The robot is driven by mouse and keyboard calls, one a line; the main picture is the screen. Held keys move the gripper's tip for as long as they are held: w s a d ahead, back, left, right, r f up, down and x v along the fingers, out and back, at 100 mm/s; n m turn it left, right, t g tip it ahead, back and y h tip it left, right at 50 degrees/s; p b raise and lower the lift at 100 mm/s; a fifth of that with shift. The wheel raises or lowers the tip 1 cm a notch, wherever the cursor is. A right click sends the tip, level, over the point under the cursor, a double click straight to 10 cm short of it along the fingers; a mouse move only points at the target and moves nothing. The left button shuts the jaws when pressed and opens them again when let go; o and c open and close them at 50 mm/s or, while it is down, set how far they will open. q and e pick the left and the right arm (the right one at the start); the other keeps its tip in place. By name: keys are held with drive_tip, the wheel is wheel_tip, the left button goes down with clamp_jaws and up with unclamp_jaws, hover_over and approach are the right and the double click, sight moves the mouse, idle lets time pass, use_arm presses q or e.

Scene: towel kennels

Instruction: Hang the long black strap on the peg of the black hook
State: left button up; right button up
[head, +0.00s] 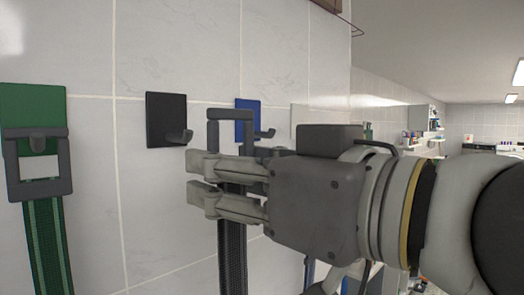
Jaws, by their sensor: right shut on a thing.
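The black hook (160,121) is a black plate on the tiled wall. Its peg (184,137) sticks out to the lower right and is bare. My right gripper (196,179) comes in from the right, just below and right of this peg. It is shut on the long black strap (232,262), which hangs down below the fingers. The strap's grey rectangular loop (213,124) stands up above the fingers, right of the black peg and apart from it in the picture. The fingers hide the loop's lower part. My left gripper is not in view.
A green strap (48,240) hangs by its grey buckle on a green hook (33,102) at the left. A blue hook (246,114) is behind the black strap's loop, partly covered. Shelves (422,118) stand far back right. The wall below the black hook is clear.

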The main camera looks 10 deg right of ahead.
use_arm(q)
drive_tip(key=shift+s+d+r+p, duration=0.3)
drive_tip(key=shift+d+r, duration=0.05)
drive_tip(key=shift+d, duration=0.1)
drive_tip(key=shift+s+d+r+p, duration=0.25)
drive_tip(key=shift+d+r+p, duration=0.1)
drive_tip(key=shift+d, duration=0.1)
use_arm(e)
drive_tip(key=x, duration=0.3)
drive_tip(key=shift+w+a, duration=0.1)
drive_tip(key=shift+w, duration=0.35)
use_arm(q)
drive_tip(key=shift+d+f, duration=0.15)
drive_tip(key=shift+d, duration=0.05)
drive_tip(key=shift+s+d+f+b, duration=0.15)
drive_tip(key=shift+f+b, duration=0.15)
drive_tip(key=shift+b, duration=0.15)
use_arm(e)
drive_tip(key=shift+w+a, duration=0.15)
drive_tip(key=shift+w, duration=0.1)
